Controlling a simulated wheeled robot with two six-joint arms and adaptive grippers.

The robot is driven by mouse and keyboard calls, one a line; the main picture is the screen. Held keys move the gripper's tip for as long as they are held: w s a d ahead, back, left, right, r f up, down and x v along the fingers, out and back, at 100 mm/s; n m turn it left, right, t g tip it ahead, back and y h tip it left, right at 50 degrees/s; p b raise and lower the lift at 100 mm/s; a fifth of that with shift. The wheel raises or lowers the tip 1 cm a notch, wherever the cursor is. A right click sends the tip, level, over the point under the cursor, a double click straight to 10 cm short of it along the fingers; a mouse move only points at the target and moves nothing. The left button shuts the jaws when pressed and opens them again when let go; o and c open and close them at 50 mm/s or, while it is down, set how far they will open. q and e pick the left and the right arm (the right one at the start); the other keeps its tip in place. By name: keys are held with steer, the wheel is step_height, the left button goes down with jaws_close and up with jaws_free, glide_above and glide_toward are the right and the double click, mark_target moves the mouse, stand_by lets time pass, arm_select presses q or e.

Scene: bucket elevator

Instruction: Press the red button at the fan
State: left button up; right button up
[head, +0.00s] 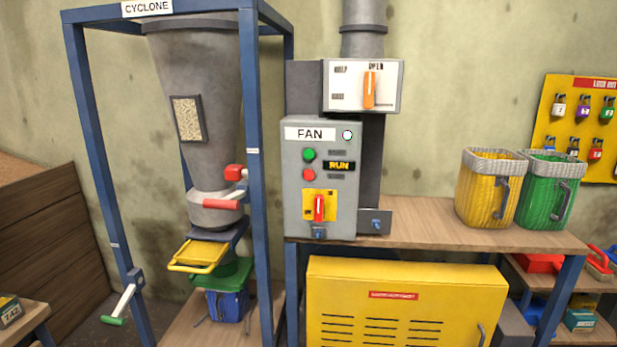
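The fan's control box (293,210) is grey, carries a FAN label and stands at the left end of a wooden-topped bench. The red button (309,175) is on its front, just below a green button (309,155). Below is a red rotary handle (319,208) on a yellow plate. Nothing covers the red button. Neither of my grippers shows in the head view.
Left of the box is a blue frame (87,120) holding the grey cyclone (215,100), with a red-handled part at its outlet. Above the box is a white panel (345,95) with an orange lever. Yellow (480,205) and green (545,205) baskets stand right; the bench top (425,233) between is clear.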

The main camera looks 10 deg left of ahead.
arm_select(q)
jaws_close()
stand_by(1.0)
